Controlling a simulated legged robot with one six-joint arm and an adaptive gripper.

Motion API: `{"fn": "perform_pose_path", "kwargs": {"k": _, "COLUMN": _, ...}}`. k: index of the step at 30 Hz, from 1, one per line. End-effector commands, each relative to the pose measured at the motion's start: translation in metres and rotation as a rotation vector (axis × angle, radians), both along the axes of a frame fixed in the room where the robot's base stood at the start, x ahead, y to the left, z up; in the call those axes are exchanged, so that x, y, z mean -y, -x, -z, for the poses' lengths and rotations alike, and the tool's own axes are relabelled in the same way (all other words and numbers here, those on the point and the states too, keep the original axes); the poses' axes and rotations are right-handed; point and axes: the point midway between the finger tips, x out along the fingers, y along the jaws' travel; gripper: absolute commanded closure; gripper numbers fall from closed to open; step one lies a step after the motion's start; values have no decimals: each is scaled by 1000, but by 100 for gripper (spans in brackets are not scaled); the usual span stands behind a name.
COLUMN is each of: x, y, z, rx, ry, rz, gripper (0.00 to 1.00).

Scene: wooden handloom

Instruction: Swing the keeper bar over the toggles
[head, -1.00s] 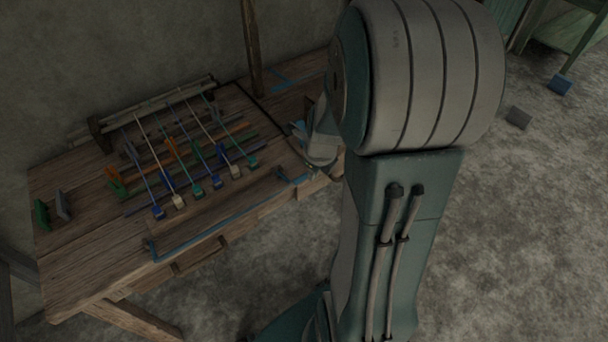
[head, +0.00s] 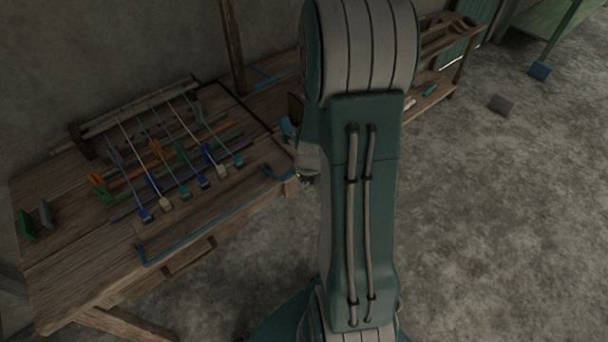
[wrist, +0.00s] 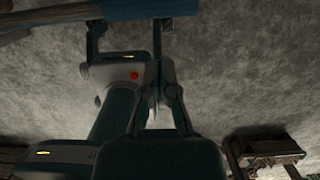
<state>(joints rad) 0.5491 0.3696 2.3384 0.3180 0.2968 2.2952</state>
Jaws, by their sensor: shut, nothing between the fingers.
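The blue keeper bar (head: 212,228) lies along the front edge of the wooden loom table, with bent ends, in the head view. The toggles (head: 184,193) are small blue, white and green blocks at the near ends of several slanted cords, behind the bar. The bar lies in front of them, not over them. My gripper (wrist: 159,75) is shut and empty in the wrist view. In the head view my wrist is by the bar's right end, and my arm hides most of the gripper. A blue piece crosses the top of the wrist view; I cannot tell which part it is.
The loom table (head: 75,272) has a green block (head: 27,226) and a grey block (head: 47,213) at its left. A wooden post (head: 233,45) rises behind it. A wooden rack (head: 455,50) stands at the back right. The floor at right is mostly clear.

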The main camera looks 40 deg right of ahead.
Motion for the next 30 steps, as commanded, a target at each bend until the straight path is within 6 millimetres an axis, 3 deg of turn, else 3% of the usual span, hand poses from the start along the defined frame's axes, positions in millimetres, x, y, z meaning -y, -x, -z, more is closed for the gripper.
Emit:
{"fn": "perform_pose_path", "kwargs": {"k": 12, "x": 0, "y": -8, "z": 52, "rx": -3, "ry": -1, "rz": 1, "gripper": 100}}
{"fn": "perform_pose_path", "kwargs": {"k": 22, "x": 0, "y": -30, "z": 25, "rx": 3, "ry": 1, "rz": -3, "gripper": 100}}
{"fn": "perform_pose_path", "kwargs": {"k": 30, "x": 0, "y": -35, "z": 19, "rx": 0, "ry": 0, "rz": 0, "gripper": 100}}
